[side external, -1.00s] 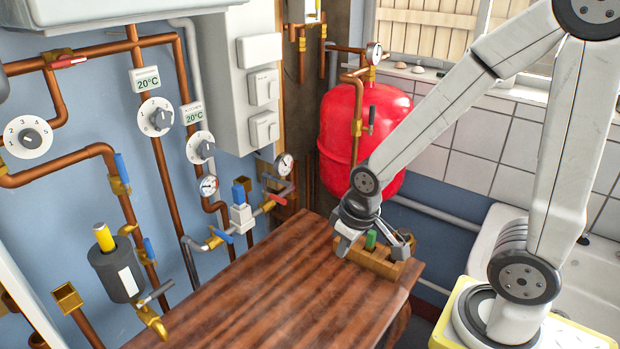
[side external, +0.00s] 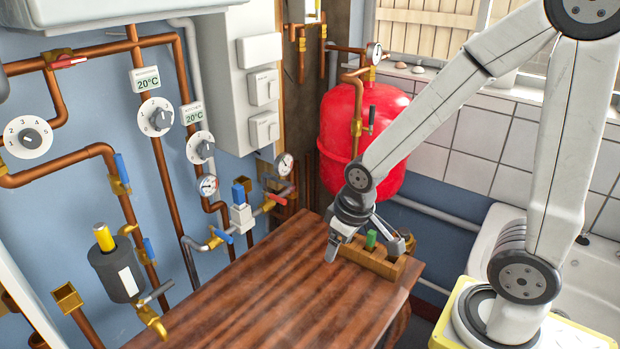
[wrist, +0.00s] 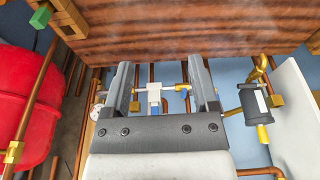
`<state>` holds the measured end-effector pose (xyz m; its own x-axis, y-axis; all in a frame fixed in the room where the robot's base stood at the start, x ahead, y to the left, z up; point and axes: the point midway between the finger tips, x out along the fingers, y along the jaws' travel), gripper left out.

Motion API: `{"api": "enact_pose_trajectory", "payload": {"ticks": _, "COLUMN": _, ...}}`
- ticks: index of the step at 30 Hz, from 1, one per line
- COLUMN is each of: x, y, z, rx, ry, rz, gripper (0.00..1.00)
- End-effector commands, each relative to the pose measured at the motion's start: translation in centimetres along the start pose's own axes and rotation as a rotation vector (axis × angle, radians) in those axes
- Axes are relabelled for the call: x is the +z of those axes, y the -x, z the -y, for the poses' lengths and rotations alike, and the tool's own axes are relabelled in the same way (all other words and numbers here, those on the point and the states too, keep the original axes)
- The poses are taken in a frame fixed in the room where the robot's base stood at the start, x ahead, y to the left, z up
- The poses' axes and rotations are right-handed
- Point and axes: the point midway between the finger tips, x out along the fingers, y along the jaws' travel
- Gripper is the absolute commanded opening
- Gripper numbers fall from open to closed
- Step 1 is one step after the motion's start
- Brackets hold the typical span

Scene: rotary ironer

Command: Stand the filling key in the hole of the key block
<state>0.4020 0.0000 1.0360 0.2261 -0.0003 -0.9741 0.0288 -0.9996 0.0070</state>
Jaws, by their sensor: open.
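A wooden block (side external: 372,258) lies on the table near its far right corner. A short green piece (side external: 371,239) stands upright in it; both also show at the top left of the wrist view, the green piece (wrist: 42,15) beside the wood (wrist: 70,14). A blue upright piece (side external: 239,194) sits on a white valve body (side external: 241,215) in the wall pipework. I cannot tell for sure which piece is the filling key. My gripper (side external: 360,248) is open at the wooden block, its near finger in front of it.
The wooden table (side external: 270,290) is clear to the left and front. Copper pipes, dials and a black cylinder (side external: 116,272) line the blue wall. A red vessel (side external: 340,125) stands behind the block. A brass piece (side external: 410,244) shows at the block's right end.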

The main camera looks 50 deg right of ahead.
Motion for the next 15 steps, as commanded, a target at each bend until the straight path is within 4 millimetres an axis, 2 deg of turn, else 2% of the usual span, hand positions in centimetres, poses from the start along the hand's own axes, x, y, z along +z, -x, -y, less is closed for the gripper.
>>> {"api": "enact_pose_trajectory", "payload": {"ticks": 5, "x": -3.0, "y": -0.1, "z": -0.3, "rx": 0.0, "ry": 0.083, "rz": 0.013, "gripper": 0.76}}
{"api": "enact_pose_trajectory", "payload": {"ticks": 15, "x": -11.4, "y": -0.6, "z": -1.1, "rx": -0.007, "ry": 0.342, "rz": 0.051, "gripper": 0.76}}
